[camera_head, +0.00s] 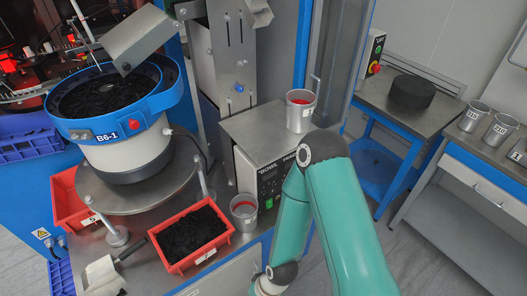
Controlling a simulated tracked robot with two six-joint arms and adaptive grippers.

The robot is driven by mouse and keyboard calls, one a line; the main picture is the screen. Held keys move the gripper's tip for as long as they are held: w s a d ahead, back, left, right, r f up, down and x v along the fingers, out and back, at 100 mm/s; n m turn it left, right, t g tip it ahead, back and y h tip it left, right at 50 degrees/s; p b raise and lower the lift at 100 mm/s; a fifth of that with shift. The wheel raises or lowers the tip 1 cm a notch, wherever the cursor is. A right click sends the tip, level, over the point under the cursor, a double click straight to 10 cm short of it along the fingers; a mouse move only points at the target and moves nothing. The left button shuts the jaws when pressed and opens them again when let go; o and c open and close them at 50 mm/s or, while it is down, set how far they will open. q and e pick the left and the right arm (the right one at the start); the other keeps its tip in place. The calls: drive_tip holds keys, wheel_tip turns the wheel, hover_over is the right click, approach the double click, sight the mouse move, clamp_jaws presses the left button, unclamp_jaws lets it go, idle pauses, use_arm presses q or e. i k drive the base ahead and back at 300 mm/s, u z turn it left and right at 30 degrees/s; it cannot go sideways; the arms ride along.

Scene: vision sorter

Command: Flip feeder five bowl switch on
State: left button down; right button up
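A bowl feeder (120,145) marked B6-1 stands at the left, with a blue rim, a white body and dark parts inside. A small red knob or button (134,124) sits on its rim. I see no label for feeder five that I can read. Neither gripper is in view; the arm's lower end leaves the bottom edge.
A metal cup (300,116) stands on the control box, another (244,213) before it. A red bin (225,240) of dark parts is in front; another red bin (65,205) is left. Side tables with a black disc (411,92) and cups (474,115) stand right.

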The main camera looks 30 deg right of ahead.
sight(269, 203)
drive_tip(key=u, duration=1.95)
drive_tip(key=i, duration=0.1)
drive_tip(key=z, duration=3.15)
